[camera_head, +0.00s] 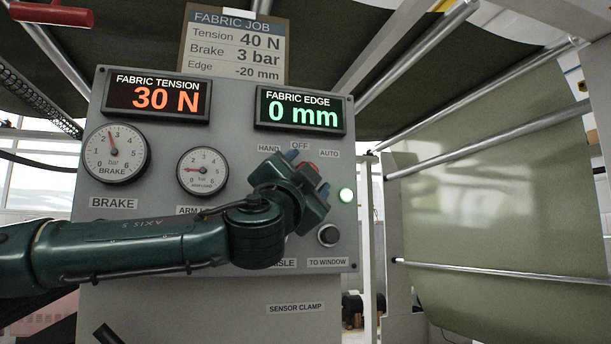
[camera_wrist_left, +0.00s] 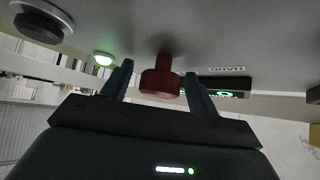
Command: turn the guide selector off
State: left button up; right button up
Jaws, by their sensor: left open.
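The guide selector is a red knob (camera_wrist_left: 160,82) on the grey panel (camera_head: 85,240), below the HAND, OFF and AUTO labels (camera_head: 300,146). In the head view only a bit of red shows behind my gripper, so which label it points to cannot be told. My left gripper (camera_head: 308,172) is at the panel over the selector. In the left wrist view its two fingers (camera_wrist_left: 159,76) stand apart, one on each side of the red knob, with visible gaps. My right gripper is in neither view.
A lit green lamp (camera_head: 346,195) and a black knob (camera_head: 328,235) sit close to the right of my gripper. Gauges (camera_head: 116,152) and displays reading 30 N (camera_head: 157,97) and 0 mm (camera_head: 300,112) are on the panel. Green fabric (camera_head: 500,200) hangs at right.

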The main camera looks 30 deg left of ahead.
pick_arm(q)
jog(key=b+v, duration=0.1)
jog(key=v, duration=1.2)
jog(key=shift+b, duration=0.4)
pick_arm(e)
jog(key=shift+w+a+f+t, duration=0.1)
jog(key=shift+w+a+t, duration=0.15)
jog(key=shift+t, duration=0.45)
pick_arm(q)
jog(key=shift+f, duration=0.1)
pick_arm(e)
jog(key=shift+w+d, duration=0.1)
